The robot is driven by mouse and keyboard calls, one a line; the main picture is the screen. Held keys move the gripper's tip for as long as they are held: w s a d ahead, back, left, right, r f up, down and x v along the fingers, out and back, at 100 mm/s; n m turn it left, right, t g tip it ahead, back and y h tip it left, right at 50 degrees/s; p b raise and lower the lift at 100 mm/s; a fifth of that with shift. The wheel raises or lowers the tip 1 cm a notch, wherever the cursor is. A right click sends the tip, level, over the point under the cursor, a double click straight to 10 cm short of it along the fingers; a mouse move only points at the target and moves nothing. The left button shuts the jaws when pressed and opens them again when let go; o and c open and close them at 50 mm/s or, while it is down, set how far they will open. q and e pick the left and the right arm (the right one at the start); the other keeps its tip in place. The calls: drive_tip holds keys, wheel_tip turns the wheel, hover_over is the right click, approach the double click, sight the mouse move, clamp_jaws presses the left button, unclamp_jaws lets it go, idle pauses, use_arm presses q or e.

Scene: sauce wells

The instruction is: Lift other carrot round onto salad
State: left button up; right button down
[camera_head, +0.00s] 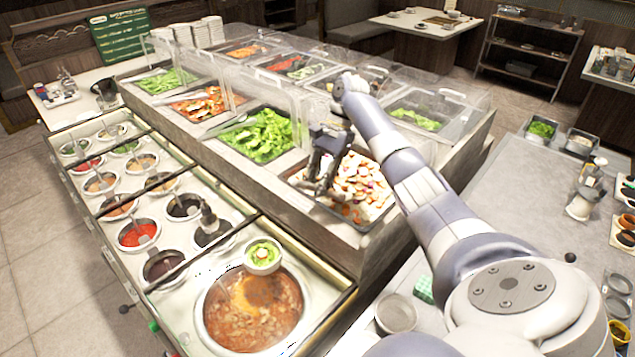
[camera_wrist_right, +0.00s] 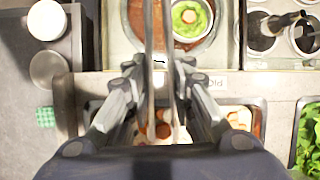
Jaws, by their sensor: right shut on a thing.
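A small bowl of green salad (camera_head: 263,257) with one orange round on top stands by the soup well at the front. It also shows in the wrist view (camera_wrist_right: 190,18). My right gripper (camera_head: 322,182) is over the near-right pan of cut vegetables (camera_head: 352,211). In the wrist view its fingers (camera_wrist_right: 158,88) close from both sides on long thin metal arms that look like tongs (camera_wrist_right: 151,45). Orange carrot rounds (camera_wrist_right: 163,130) show between and behind these arms. Whether the tongs grip a round is unclear. My left gripper is out of view.
A large soup well (camera_head: 213,318) sits in front of the pan. Clear guards (camera_head: 283,120) stand over the pans. A lettuce pan (camera_head: 258,136) lies to the left. Several sauce wells, including a red one (camera_head: 137,234), line the counter. A grey counter (camera_head: 487,165) is at right.

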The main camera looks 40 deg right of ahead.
wheel_tip(320, 180, up, 12)
idle(0.9)
